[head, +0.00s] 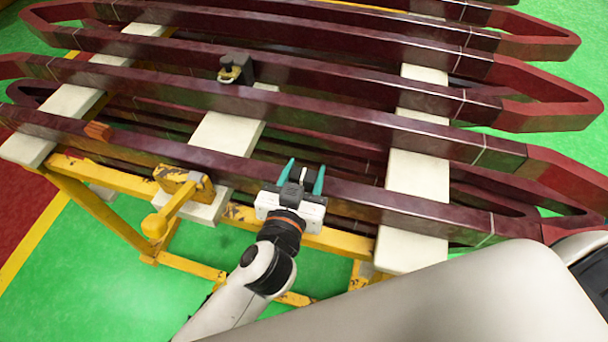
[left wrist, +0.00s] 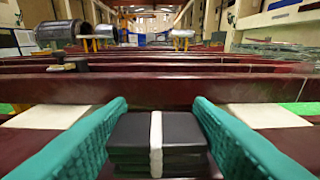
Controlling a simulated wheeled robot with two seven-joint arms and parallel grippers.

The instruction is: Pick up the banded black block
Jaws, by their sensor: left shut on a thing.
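The banded black block (left wrist: 130,135) is a stack of dark pieces with a white band round its middle. It sits between the teal fingers of my left gripper (left wrist: 157,125) in the left wrist view. In the head view the left gripper (head: 303,180) is at the near dark red coil bar, and the block (head: 293,191) shows only in part between its fingers. The left gripper is shut on the block. I cannot tell whether the block touches anything below. My right gripper is not in view.
Long dark red coils (head: 330,115) lie in rows across white support bars (head: 417,175) on a yellow frame (head: 345,243). A black and yellow item (head: 236,69) is on a farther coil. A brown block (head: 97,131) and a yellow bracket (head: 184,186) are at left.

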